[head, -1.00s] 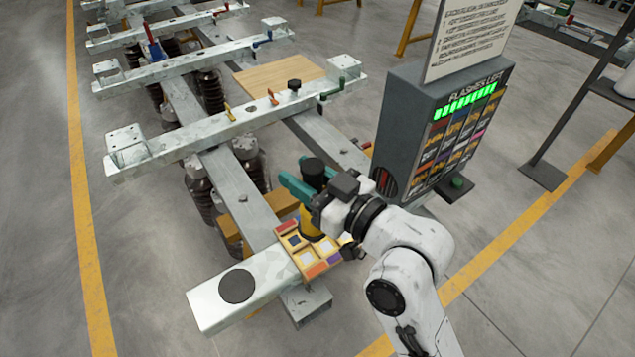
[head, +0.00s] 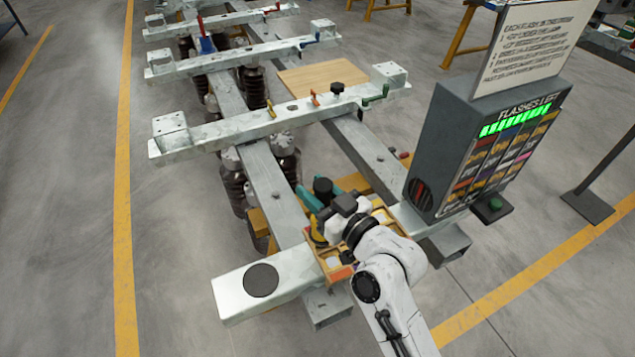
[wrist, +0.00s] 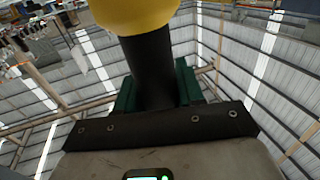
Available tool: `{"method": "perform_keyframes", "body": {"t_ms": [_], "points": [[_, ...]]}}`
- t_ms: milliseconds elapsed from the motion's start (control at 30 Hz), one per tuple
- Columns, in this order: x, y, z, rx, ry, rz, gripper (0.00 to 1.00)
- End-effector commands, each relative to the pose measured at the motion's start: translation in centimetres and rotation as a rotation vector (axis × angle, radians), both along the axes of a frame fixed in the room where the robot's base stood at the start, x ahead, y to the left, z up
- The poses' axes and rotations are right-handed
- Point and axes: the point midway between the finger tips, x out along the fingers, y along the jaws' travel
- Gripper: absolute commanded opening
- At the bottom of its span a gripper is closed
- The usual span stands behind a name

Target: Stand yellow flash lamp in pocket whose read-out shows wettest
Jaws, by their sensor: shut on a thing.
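My gripper (head: 325,200) is shut on the yellow flash lamp (head: 318,237), with teal fingers around its black body. The lamp's black end (head: 323,185) points up in the head view. In the wrist view the black body (wrist: 150,70) is between the fingers, with the yellow part (wrist: 135,12) at the top. The lamp is low at the pocketed tray (head: 312,252), which has coloured labels. My wrist hides much of the tray, so I cannot tell whether the lamp is inside a pocket. Pocket read-outs are too small to read.
A grey console (head: 470,150) marked "FLASHES LEFT" stands right of the tray, with a green bar and a grid of small panels. A text board (head: 535,35) rises above it. A black disc (head: 261,281) lies on the beam's left end. Steel crossbeams (head: 270,125) extend behind.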

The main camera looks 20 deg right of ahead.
Motion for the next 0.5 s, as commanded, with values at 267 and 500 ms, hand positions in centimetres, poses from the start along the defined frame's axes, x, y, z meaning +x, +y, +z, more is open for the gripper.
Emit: {"method": "perform_keyframes", "body": {"t_ms": [267,500], "points": [[0.06,-0.06,-0.07,0.000,-0.011,-0.003,0.00],[0.00,-0.01,-0.72,0.000,-0.002,-0.001,0.41]]}}
